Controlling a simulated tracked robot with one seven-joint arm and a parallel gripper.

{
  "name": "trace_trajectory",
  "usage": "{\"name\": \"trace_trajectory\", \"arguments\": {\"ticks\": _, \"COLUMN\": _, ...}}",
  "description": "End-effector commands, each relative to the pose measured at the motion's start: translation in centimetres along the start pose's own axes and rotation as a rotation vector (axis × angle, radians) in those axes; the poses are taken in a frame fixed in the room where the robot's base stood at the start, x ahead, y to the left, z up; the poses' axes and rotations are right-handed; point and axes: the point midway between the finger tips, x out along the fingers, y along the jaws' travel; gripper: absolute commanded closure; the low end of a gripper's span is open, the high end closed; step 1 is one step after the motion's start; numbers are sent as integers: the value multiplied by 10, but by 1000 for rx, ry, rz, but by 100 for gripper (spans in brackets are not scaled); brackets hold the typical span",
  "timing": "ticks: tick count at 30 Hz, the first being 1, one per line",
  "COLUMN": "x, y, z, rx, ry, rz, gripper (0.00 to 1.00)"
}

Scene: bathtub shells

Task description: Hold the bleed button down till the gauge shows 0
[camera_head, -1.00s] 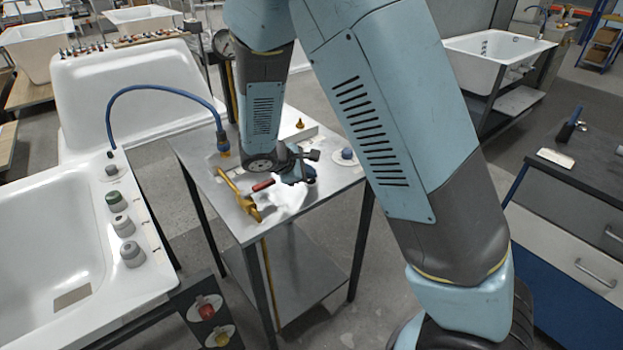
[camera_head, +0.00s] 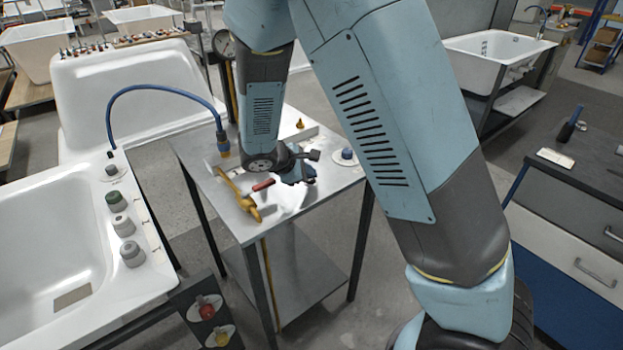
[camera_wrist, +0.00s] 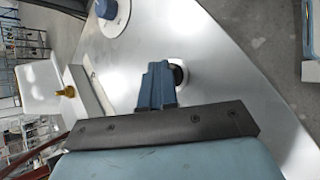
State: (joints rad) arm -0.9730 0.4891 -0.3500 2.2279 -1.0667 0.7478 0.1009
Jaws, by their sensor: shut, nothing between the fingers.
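My gripper (camera_head: 299,174) is shut and empty, low over the right part of the metal table. In the wrist view its blue fingers (camera_wrist: 156,86) are together, beside a black round button (camera_wrist: 179,74) on a pale base. The fingers hide part of the button; I cannot tell whether they touch it. A round gauge (camera_head: 222,43) stands behind my arm at the back of the table, partly hidden, with its reading too small to make out. A blue knob on a white disc (camera_head: 346,154) is right of the gripper; it also shows in the wrist view (camera_wrist: 107,9).
The metal table (camera_head: 292,218) carries a brass valve (camera_head: 240,196) with a red-ended lever (camera_head: 263,184), left of my gripper. A blue hose (camera_head: 160,88) arches from the white tub (camera_head: 45,240) to the table. A dark-topped cabinet (camera_head: 590,165) stands at the right.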

Motion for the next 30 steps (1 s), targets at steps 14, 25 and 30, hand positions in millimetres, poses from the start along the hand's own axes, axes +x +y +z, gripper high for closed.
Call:
{"name": "trace_trajectory", "arguments": {"ticks": 14, "x": -8, "y": 6, "z": 6, "rx": 1, "ry": 0, "rz": -1, "gripper": 100}}
{"name": "trace_trajectory", "arguments": {"ticks": 25, "x": -11, "y": 8, "z": 9, "rx": 0, "ry": 0, "rz": 0, "gripper": 100}}
{"name": "trace_trajectory", "arguments": {"ticks": 30, "x": -15, "y": 11, "z": 11, "rx": 1, "ry": 1, "rz": 0, "gripper": 100}}
